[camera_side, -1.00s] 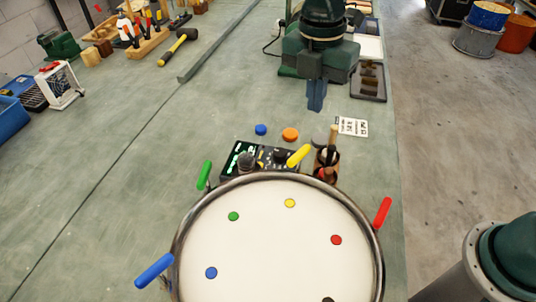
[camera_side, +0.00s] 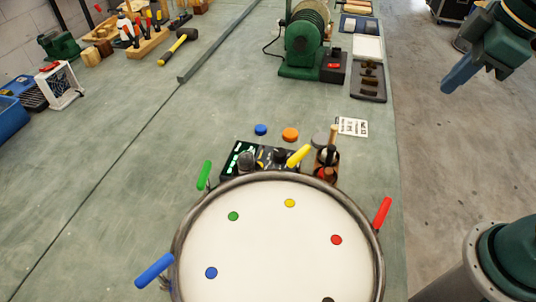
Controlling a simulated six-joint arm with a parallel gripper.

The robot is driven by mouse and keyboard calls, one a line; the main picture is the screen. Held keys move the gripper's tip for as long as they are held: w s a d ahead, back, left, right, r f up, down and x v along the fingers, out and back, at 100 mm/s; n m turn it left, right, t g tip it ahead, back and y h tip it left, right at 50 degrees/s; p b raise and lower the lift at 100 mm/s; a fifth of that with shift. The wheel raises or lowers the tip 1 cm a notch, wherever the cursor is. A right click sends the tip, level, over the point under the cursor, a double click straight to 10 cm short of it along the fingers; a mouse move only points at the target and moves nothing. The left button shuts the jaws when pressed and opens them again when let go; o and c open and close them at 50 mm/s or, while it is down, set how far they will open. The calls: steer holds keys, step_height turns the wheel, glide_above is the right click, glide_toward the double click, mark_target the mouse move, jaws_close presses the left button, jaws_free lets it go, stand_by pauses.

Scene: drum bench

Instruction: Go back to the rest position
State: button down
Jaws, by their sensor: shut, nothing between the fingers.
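My gripper (camera_side: 461,74) is at the upper right, off the right edge of the bench in the picture and above the concrete floor. Its blue fingers are shut with nothing between them, and they point down and left. The drum (camera_side: 275,240) sits on the bench at the bottom centre, with a white head and a metal rim. It carries blue, green, yellow and red dots and matching coloured handles around the rim. My gripper is well apart from the drum and touches nothing.
A green bench grinder (camera_side: 303,45) stands at the bench's back, with a dark tray (camera_side: 369,80) beside it. A small mixer box (camera_side: 245,160) and a tool cup (camera_side: 326,160) stand behind the drum. A hammer (camera_side: 178,47) lies at upper left. The middle left of the bench is clear.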

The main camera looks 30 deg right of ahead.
steer(key=s+d+f+m+t, duration=0.1)
steer(key=s+d+f+m, duration=0.1)
steer(key=s+m, duration=0.4)
steer(key=shift+s+d+m+t, duration=0.4)
steer(key=shift+d+m, duration=0.1)
steer(key=shift+d, duration=0.15)
